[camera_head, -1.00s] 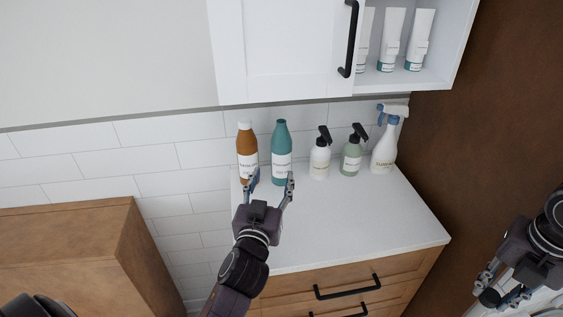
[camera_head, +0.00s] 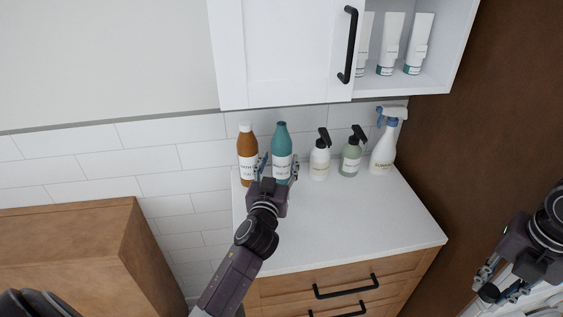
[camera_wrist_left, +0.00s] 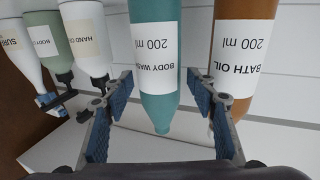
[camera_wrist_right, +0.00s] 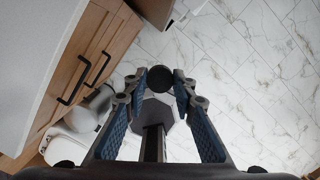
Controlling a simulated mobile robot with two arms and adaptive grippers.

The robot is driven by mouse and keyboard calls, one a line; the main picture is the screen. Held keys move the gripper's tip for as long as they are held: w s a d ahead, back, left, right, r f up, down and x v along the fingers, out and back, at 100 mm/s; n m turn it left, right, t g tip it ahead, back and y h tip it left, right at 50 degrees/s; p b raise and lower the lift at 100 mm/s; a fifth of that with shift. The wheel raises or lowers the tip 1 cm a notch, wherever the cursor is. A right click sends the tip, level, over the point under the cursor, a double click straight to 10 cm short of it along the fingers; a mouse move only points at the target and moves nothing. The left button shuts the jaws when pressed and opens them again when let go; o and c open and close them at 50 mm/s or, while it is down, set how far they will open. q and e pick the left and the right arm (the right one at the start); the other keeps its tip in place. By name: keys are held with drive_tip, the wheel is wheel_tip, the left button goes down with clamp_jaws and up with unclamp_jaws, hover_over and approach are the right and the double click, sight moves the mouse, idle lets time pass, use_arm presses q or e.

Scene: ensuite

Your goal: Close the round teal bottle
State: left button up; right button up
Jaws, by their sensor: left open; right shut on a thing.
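The round teal bottle (camera_head: 281,138), labelled body wash, stands upright on the counter with no cap visible on its narrow top. My left gripper (camera_head: 279,170) is open, with one finger on each side of the bottle's front. In the left wrist view the teal bottle (camera_wrist_left: 155,98) appears upside down between the spread fingers; contact cannot be told. My right gripper (camera_head: 492,291) is away at the lower right, shut on a small dark round cap (camera_wrist_right: 160,78). The cap also shows in the head view (camera_head: 488,293).
A brown bath oil bottle (camera_head: 247,145) stands close to the left of the teal bottle. Two pump bottles (camera_head: 319,160) and a spray bottle (camera_head: 384,150) stand to the right. The front of the white counter (camera_head: 350,220) is clear. A white cabinet (camera_head: 285,55) hangs above.

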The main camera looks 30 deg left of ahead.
sight(282, 154)
use_arm(q)
drive_tip(key=shift+p+x, duration=0.3)
drive_tip(key=shift+x, duration=1.45)
use_arm(e)
drive_tip(key=shift+r, duration=0.45)
use_arm(q)
drive_tip(key=shift+d, duration=0.1)
drive_tip(key=c, duration=1.3)
drive_tip(key=shift+c, duration=0.6)
drive_tip(key=shift+w+r, duration=0.1)
drive_tip(key=shift+r, duration=0.1)
use_arm(e)
drive_tip(key=shift+r, duration=0.1)
